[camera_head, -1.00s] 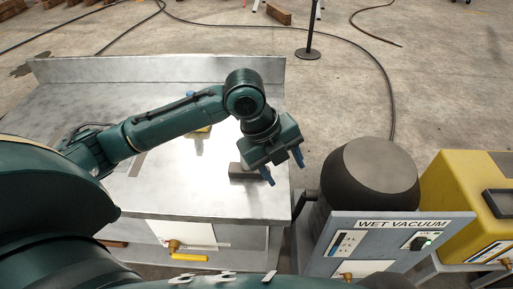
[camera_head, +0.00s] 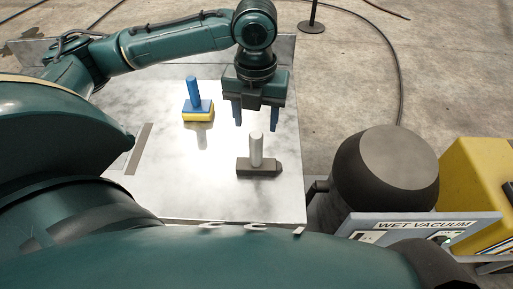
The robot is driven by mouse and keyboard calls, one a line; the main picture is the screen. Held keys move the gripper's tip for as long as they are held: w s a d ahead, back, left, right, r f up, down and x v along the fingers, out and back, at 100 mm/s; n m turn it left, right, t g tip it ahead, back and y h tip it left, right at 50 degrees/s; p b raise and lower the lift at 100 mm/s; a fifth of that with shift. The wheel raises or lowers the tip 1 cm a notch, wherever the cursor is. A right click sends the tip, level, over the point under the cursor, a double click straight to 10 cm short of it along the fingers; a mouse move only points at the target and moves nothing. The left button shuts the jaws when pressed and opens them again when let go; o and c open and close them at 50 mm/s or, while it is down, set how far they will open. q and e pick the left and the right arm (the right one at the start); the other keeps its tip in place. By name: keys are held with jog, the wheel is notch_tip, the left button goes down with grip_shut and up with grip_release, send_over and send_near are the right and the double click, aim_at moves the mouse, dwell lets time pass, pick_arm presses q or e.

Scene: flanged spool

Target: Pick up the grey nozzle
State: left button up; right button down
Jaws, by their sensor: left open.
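The grey nozzle (camera_head: 259,167) stands on the metal table (camera_head: 225,205) near its right side, with a dark flat base and a pale upright cylindrical stem. My left gripper (camera_head: 255,115) is open and points down, just above and slightly behind the stem in the picture. Its two blue fingers are spread to either side of the stem's line, and nothing is between them. The nozzle is fully in view. My right gripper is not in view.
A blue and yellow block with a blue upright handle (camera_head: 198,105) stands on the table to the left. A dark wet vacuum (camera_head: 385,180) with a labelled panel stands beyond the table's right edge, beside a yellow case (camera_head: 475,185). The table's front middle is clear.

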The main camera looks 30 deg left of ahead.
aim_at(256, 134)
pick_arm(q)
jog(key=shift+s+d+f, duration=0.1)
jog(key=shift+f, duration=3.4)
jog(key=shift+c, duration=0.4)
grip_shut()
jog(key=shift+r, duration=0.1)
